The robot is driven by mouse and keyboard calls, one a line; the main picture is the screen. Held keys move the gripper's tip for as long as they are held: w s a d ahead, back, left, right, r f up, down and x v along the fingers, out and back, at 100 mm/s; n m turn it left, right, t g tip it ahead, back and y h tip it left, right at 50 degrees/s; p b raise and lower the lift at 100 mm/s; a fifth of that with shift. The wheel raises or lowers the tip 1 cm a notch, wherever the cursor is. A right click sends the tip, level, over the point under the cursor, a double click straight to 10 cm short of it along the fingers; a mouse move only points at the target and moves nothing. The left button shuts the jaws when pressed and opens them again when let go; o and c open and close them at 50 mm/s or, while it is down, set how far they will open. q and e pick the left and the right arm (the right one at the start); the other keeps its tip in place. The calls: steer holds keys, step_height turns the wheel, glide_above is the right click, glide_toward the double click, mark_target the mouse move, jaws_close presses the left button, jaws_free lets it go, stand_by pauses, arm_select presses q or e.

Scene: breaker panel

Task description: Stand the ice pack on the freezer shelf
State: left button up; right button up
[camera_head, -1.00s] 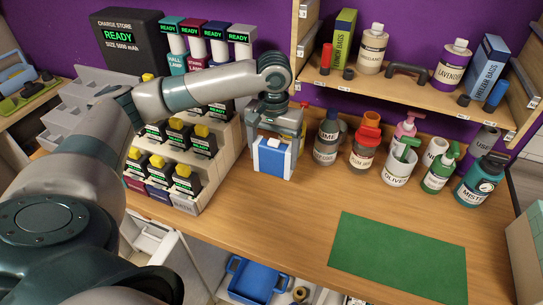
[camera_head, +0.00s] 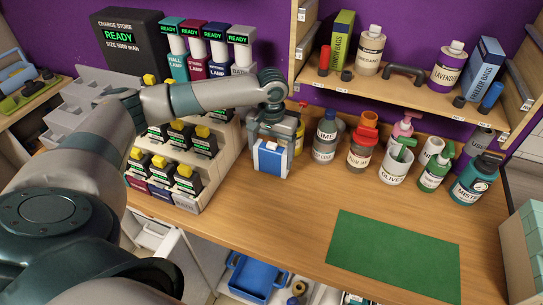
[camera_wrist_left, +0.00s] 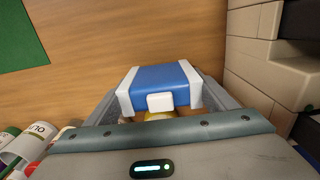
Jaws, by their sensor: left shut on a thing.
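The blue ice pack with white ends (camera_head: 271,159) is between the fingers of my left gripper (camera_head: 270,150). In the left wrist view the ice pack (camera_wrist_left: 160,85) has a white end at each finger and a small white tab facing me. My left gripper (camera_wrist_left: 158,105) is shut on it, pointing down over the wooden worktop, just right of the stepped rack. I cannot tell whether the pack touches the worktop. I cannot make out a freezer shelf for certain in these views. My right gripper is not in view.
The stepped rack (camera_head: 215,180) with black packs stands close left of the gripper. Several bottles (camera_head: 325,137) stand to its right, under a wooden shelf (camera_head: 400,92). A green mat (camera_head: 393,257) lies at front right. A blue tray (camera_head: 250,280) is below the worktop. The middle worktop is clear.

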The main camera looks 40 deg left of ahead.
arm_select(q)
steer(key=shift+f, duration=0.65)
steer(key=o, duration=1.3)
steer(key=shift+f, duration=0.15)
steer(key=shift+r, duration=0.2)
steer(key=shift+r, duration=0.25)
step_height(320, 180, up, 10)
steer(key=b, duration=0.3)
steer(key=shift+r, duration=0.1)
steer(key=shift+r+b, duration=0.35)
steer(key=shift+r, duration=0.25)
steer(key=shift+o, duration=0.5)
